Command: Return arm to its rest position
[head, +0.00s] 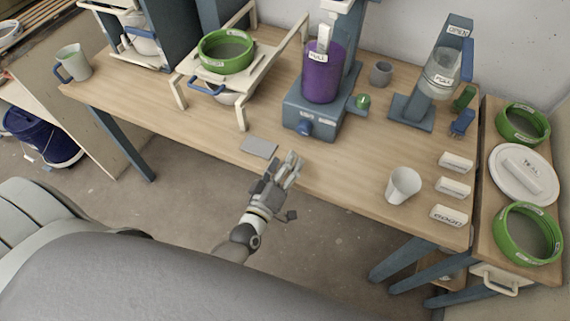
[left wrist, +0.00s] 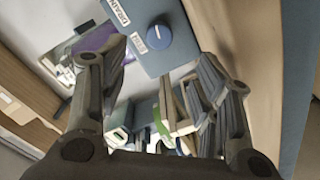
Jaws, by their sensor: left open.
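My left gripper (head: 286,172) is at the front edge of the wooden table (head: 225,113) in the head view, open and empty. Its forearm comes up from the lower middle of the picture. In the left wrist view the two fingers (left wrist: 160,95) stand apart with nothing held between them. Beyond them is the blue machine base (left wrist: 160,25) with a blue knob and a label that reads DRAIN. My right gripper is not in view.
A purple bucket (head: 323,73) stands on the blue machine (head: 315,110) behind the gripper. A grey pad (head: 259,147) lies just left of it. A white cup (head: 403,186) stands to the right, near labelled white blocks (head: 453,188). Green rings (head: 226,52) sit on stands and the side table.

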